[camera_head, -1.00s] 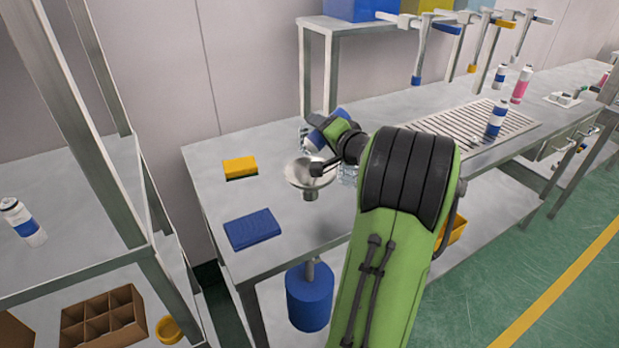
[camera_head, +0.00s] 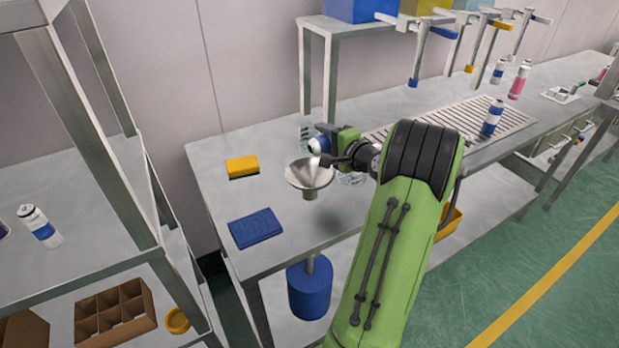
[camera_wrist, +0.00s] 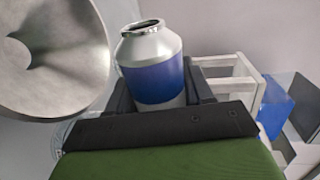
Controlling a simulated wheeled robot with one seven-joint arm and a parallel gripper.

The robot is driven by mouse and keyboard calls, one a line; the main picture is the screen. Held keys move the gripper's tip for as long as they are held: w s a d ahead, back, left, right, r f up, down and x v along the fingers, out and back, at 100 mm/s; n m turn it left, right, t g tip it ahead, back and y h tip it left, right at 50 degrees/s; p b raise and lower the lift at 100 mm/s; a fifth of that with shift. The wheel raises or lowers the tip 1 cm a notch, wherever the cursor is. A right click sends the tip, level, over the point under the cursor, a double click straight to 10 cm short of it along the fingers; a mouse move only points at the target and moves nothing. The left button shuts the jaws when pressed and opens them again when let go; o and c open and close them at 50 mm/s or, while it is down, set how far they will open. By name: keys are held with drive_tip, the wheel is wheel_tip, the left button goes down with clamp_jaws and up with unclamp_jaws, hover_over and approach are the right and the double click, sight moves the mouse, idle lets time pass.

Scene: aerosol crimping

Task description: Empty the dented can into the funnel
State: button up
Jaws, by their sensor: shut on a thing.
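My gripper (camera_head: 328,150) is shut on a silver can with a blue band (camera_wrist: 155,75). In the head view the can (camera_head: 318,145) is tilted, its pale end facing down and left beside the funnel's far right rim. In the wrist view its open, rimmed mouth shows no valve. No dent can be made out, and nothing is seen flowing out. The steel funnel (camera_head: 309,175) stands at the bench edge above a blue container (camera_head: 309,289); its bowl (camera_wrist: 60,60) is left of the can in the wrist view. The can's lower end is hidden by the jaws.
A yellow sponge (camera_head: 242,166) and a folded blue cloth (camera_head: 255,228) lie left of the funnel. Clear glassware (camera_head: 306,131) stands behind my gripper. A shelf with a can (camera_head: 40,226) and a divided box (camera_head: 115,313) is at left. A drain grate (camera_head: 455,122) lies right.

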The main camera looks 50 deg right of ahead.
drive_tip(key=shift+r, duration=0.1)
drive_tip(key=r+m+p, duration=0.1)
drive_tip(key=p, duration=0.2)
drive_tip(key=shift+d+m+p, duration=0.1)
drive_tip(key=shift+m+p, duration=0.25)
drive_tip(key=shift+m, duration=0.05)
drive_tip(key=shift+r+m+y+p, duration=0.1)
drive_tip(key=shift+m+y+p, duration=0.35)
drive_tip(key=shift+p, duration=0.3)
drive_tip(key=m+p, duration=0.1)
drive_tip(key=p, duration=0.1)
drive_tip(key=r+m+p, duration=0.1)
drive_tip(key=p, duration=0.1)
drive_tip(key=shift+a+r+t+y, duration=0.2)
drive_tip(key=shift+r+t+y, duration=0.1)
drive_tip(key=shift+y, duration=0.05)
drive_tip(key=shift+a+r+m+p, duration=0.15)
drive_tip(key=shift+m+p, duration=0.3)
drive_tip(key=shift+p, duration=0.3)
